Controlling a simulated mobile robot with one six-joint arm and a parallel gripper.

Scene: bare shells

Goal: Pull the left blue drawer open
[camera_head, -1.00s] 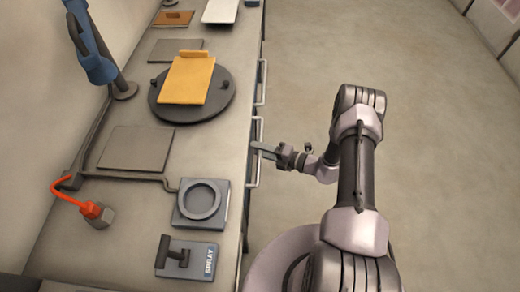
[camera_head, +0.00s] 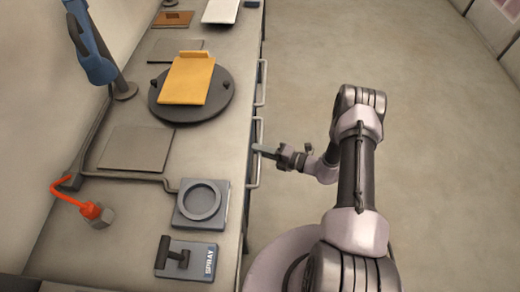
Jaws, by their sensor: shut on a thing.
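My gripper (camera_head: 262,150) is at the side of the long grey bench, at the nearer of two pale bar handles. It is shut on this drawer handle (camera_head: 254,172), with the fingertips across the bar close to the bench edge. The drawer fronts are seen almost edge-on from above, so their blue colour does not show. I see no clear gap at the drawer behind the handle.
A second bar handle (camera_head: 262,83) is farther along the bench side. The floor (camera_head: 430,120) to the right is clear.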

